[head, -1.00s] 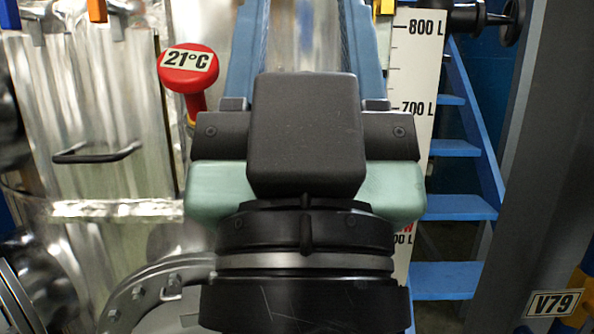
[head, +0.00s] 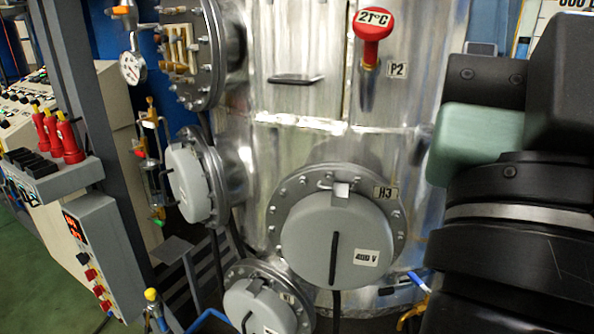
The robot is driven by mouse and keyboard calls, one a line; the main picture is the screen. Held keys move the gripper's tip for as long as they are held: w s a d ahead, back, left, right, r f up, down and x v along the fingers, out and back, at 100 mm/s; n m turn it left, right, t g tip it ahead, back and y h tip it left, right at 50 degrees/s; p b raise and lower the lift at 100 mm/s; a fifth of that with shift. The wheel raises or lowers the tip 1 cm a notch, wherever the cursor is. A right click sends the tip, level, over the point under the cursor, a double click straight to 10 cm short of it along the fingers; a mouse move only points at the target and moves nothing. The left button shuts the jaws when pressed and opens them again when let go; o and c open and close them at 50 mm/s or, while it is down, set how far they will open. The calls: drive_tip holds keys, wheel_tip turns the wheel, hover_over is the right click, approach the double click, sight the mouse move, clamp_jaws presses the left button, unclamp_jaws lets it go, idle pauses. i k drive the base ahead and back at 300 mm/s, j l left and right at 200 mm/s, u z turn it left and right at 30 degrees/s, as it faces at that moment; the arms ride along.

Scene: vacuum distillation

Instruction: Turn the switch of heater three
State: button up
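The heater marked H3 (head: 335,238) is a big round grey cover with a vertical black strip and a voltage plate, low on the metal tank. Its H3 label (head: 385,193) is at its upper right. A grey control box (head: 112,240) at lower left has a red lit display (head: 73,226) and several small knobs or switches, mostly red (head: 98,290), in a column. I cannot read which switch belongs to heater three, or its position. My dark and pale green arm fills the right side, and its gripper fingers do not show.
Other grey round covers (head: 188,185) and (head: 262,308) sit on the tank. A blue-grey shelf (head: 65,182) with red handles (head: 70,142) is above the control box. A dark post (head: 95,120) stands beside it. Green floor (head: 35,280) shows at lower left.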

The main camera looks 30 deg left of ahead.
sight(106, 306)
drive_tip(key=k+u, duration=0.15)
drive_tip(key=u, duration=1.75)
